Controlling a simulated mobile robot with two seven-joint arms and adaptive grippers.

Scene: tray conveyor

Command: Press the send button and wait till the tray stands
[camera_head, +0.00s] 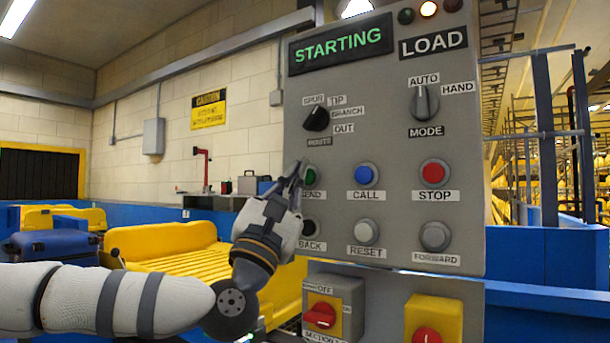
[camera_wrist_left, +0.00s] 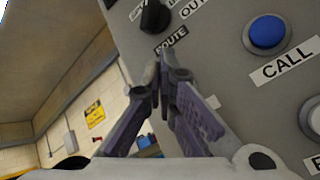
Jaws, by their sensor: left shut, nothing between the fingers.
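The green send button (camera_head: 310,175) is on the grey control panel (camera_head: 385,270), partly hidden by my left gripper (camera_head: 299,167). The gripper's shut, empty fingertips are at the button; I cannot tell if they touch it. In the left wrist view the shut fingers (camera_wrist_left: 163,75) point at the panel and the send button is hidden behind them. The panel display (camera_head: 341,50) reads STARTING in green. A yellow slatted tray (camera_head: 165,262) is behind my left arm, left of the panel. My right gripper is out of view.
The blue call button (camera_head: 367,174), red stop button (camera_head: 434,173), back button (camera_head: 309,228) and black route knob (camera_head: 317,118) are close by. The middle lamp (camera_head: 428,8) is lit. A dark blue suitcase (camera_head: 50,246) lies at the left.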

